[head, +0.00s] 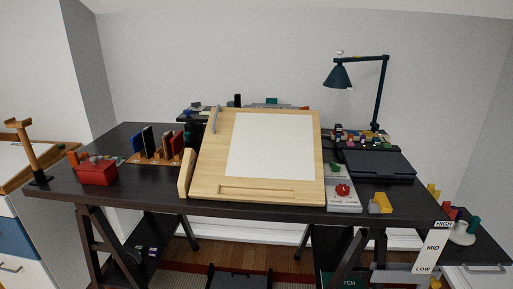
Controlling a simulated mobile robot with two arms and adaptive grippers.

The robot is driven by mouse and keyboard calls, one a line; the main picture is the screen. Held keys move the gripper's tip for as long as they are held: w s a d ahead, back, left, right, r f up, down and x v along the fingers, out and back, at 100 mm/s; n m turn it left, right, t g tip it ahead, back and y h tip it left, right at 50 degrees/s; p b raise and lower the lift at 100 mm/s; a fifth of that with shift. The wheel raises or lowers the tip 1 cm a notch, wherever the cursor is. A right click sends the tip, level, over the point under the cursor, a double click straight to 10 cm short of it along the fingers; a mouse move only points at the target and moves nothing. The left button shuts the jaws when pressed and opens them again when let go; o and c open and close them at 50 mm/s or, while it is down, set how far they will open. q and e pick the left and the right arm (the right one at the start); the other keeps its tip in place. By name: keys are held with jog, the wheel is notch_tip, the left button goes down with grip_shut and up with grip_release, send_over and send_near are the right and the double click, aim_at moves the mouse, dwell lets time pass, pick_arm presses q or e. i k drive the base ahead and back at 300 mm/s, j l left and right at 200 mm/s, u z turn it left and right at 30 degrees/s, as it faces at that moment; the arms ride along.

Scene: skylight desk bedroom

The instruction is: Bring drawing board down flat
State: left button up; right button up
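The wooden drawing board (212,165) stands on the dark desk, tilted, with its far edge raised and its near edge low by the desk's front. A white sheet (270,145) lies on its face, and a ledge (257,190) runs along its lower part. A wooden side piece (186,173) shows at its left, and a grey curved part (215,119) is at its upper left edge. What holds the board up behind is hidden. Neither of my grippers is in view.
The dark desk (130,198) has a red box (97,171) and upright books (166,144) left of the board. Right of it are a card with a red item (342,194), a black tray (377,163) and a lamp (338,76). A HIGH/MID/LOW sign (432,250) is at the front right.

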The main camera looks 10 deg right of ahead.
aim_at(271, 156)
jog(key=i+z, duration=0.4)
jog(key=i, duration=0.5)
